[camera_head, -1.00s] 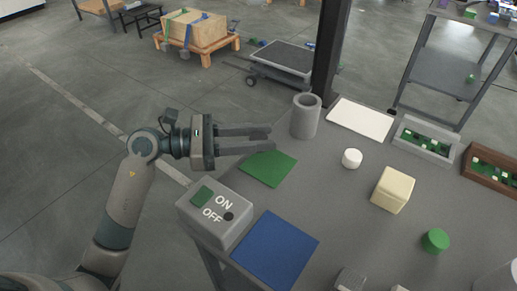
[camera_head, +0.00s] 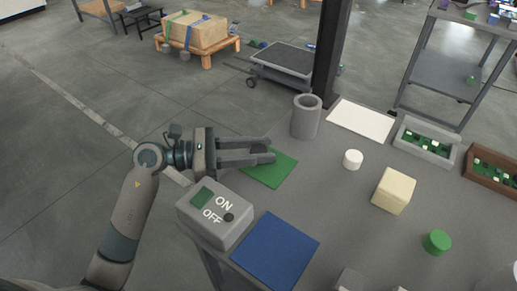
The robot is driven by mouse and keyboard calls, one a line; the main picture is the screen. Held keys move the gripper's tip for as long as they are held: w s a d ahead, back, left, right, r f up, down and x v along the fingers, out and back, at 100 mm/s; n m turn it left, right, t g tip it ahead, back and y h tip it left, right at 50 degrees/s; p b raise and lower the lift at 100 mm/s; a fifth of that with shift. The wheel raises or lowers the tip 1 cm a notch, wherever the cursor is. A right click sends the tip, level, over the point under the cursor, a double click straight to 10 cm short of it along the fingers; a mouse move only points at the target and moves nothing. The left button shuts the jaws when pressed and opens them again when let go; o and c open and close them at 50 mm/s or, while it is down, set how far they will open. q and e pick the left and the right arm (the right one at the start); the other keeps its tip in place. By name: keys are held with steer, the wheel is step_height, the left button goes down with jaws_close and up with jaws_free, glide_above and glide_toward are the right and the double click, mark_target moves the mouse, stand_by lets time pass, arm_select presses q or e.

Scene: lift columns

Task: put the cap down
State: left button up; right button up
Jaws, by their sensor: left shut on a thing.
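My left gripper (camera_head: 265,150) comes in from the left and is shut on the cap, which is mostly hidden between its fingers. The fingertips are above or beside the upper left part of the green square mat (camera_head: 273,176); I cannot tell the exact height. A white round piece (camera_head: 352,160) and a green round piece (camera_head: 436,242) stand apart on the grey table (camera_head: 345,215). My right gripper is not in view.
An ON/OFF box (camera_head: 207,220) is close below the left gripper, with a blue mat (camera_head: 275,250) beside it. A grey cylinder (camera_head: 306,117) stands behind the green mat. A white sheet (camera_head: 361,121), a cream block (camera_head: 394,190) and trays (camera_head: 425,142) lie to the right.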

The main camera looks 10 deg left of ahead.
arm_select(q)
steer(key=shift+f, duration=0.1)
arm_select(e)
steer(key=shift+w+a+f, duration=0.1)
arm_select(q)
steer(key=o, duration=1.2)
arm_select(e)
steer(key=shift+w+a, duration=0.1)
arm_select(q)
steer(key=shift+r, duration=0.2)
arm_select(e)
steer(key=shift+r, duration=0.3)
arm_select(q)
steer(key=shift+s+a+f, duration=0.1)
steer(key=shift+a, duration=0.15)
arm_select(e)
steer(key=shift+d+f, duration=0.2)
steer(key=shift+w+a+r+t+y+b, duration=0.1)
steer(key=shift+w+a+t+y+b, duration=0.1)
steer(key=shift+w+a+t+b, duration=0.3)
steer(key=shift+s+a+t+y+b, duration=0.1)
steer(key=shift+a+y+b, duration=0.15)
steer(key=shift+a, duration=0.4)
arm_select(q)
steer(key=shift+v, duration=5.75)
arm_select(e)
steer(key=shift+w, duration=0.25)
